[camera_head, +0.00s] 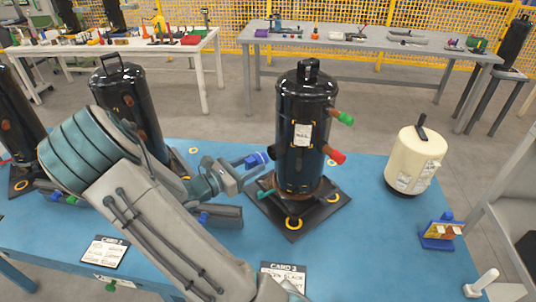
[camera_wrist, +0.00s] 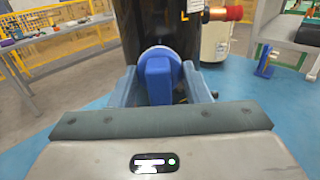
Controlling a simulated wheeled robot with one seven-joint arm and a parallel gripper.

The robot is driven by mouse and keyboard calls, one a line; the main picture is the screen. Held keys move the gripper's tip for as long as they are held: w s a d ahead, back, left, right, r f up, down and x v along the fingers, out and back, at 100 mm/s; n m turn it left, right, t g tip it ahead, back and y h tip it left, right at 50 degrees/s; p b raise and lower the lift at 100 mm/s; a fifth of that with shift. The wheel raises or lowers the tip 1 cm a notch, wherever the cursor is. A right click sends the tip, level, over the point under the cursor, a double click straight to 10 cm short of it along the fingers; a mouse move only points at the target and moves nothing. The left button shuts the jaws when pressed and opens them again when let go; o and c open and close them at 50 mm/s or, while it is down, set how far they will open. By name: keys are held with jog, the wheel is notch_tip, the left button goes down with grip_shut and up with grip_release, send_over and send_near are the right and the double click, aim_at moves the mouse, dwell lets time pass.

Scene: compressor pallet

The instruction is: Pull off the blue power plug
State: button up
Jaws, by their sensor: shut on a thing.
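The blue power plug (camera_head: 257,160) is at the left side of the black middle compressor (camera_head: 304,105). In the wrist view the plug (camera_wrist: 158,82) sits between the two fingers of my gripper (camera_wrist: 160,88), and the fingers are shut on it. A pale round ring shows just behind the plug, against the dark compressor body (camera_wrist: 134,35). In the head view my gripper (camera_head: 253,168) reaches the plug from the left. I cannot tell whether the plug is seated or slightly apart from the compressor.
The compressor stands on a dark plate (camera_head: 293,221) on the blue table (camera_head: 345,262). It has a green cap (camera_head: 345,119) and a red cap (camera_head: 337,156) on its right. A cream tank (camera_head: 415,160) stands further right. Another black compressor (camera_head: 128,95) is behind my arm.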

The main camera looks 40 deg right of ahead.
jog(key=shift+a, duration=0.8)
